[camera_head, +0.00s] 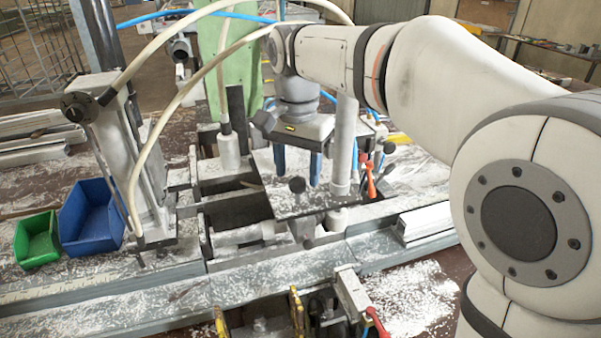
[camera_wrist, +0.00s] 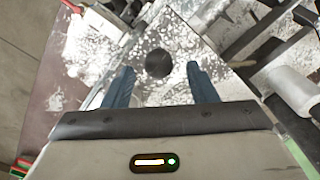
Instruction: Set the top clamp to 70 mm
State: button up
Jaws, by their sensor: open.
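My gripper (camera_head: 298,180) points down over a chip-strewn metal plate (camera_head: 265,182) in the middle of the bench. Its two blue fingers are apart and empty. A round black knob (camera_head: 297,185) shows just by the fingertips. In the wrist view a dark round knob (camera_wrist: 158,63) lies between and slightly beyond the fingertips of my gripper (camera_wrist: 160,70), with no visible contact. A grey vertical post (camera_head: 344,145) stands right of the fingers. I cannot tell for certain which part is the top clamp, and no millimetre setting is readable.
A red-handled lever (camera_head: 370,180) stands close right of the post. A blue bin (camera_head: 92,215) and a green bin (camera_head: 37,240) sit at the left. An upright slide unit with hoses (camera_head: 125,160) stands beside them. Another red-handled clamp (camera_head: 352,297) is at the front.

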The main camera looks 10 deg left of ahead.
jog(key=shift+f, duration=0.85)
jog(key=shift+c, duration=0.4)
grip_shut()
